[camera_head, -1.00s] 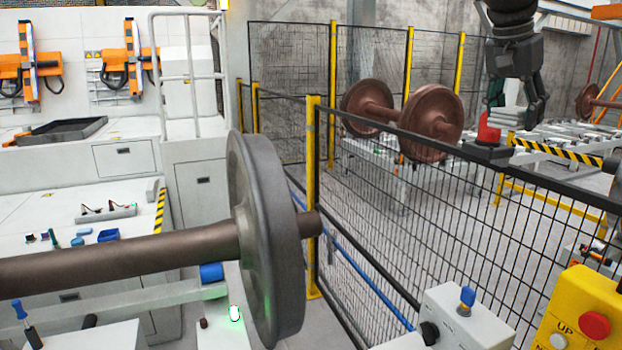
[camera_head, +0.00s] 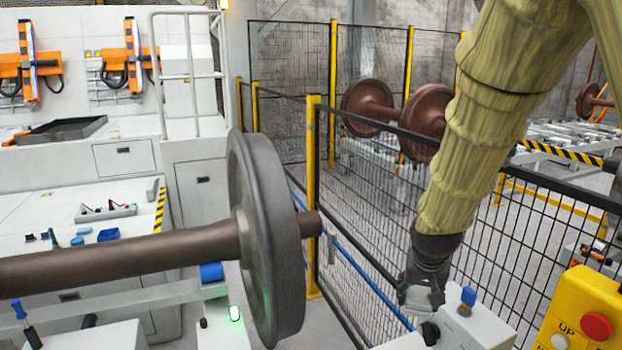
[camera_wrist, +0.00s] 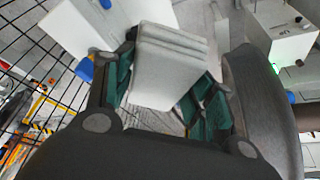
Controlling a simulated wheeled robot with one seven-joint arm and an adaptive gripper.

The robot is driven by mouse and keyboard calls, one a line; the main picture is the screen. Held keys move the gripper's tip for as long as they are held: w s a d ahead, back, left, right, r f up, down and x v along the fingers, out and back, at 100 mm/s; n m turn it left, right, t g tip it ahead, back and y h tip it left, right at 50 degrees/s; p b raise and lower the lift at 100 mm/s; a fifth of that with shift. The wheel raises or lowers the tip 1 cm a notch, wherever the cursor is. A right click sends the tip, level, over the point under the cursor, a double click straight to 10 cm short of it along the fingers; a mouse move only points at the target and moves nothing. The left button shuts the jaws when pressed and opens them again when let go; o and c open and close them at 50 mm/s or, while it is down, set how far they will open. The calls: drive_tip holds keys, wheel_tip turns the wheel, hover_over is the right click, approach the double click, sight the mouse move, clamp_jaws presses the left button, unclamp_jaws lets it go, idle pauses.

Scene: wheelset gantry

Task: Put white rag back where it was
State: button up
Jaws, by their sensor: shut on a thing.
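The white rag (camera_wrist: 170,60) is a folded, layered block held between the green-padded fingers of my gripper (camera_wrist: 160,92) in the wrist view. In the head view, my gripper (camera_head: 422,292) points down, low at centre right, with the rag mostly hidden by the fingers. It is just left of and partly in front of the white control box (camera_head: 478,328) with a blue knob. The box also shows in the wrist view (camera_wrist: 78,22), beyond the rag. I cannot tell whether the rag touches anything besides the fingers.
A black mesh fence (camera_head: 375,205) with yellow posts runs close behind my gripper. A large wheelset (camera_head: 268,240) stands to the left. A yellow pendant (camera_head: 583,312) with a red button is at lower right. A white bench (camera_head: 60,215) holds small tools.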

drive_tip(key=a+f+n, duration=0.1)
drive_tip(key=a+f, duration=0.2)
drive_tip(key=f, duration=0.6)
drive_tip(key=s+a+f+n+y, duration=0.1)
drive_tip(key=a+f+n, duration=0.1)
drive_tip(key=f, duration=0.7)
drive_tip(key=shift+a+n, duration=0.3)
drive_tip(key=shift+a, duration=0.4)
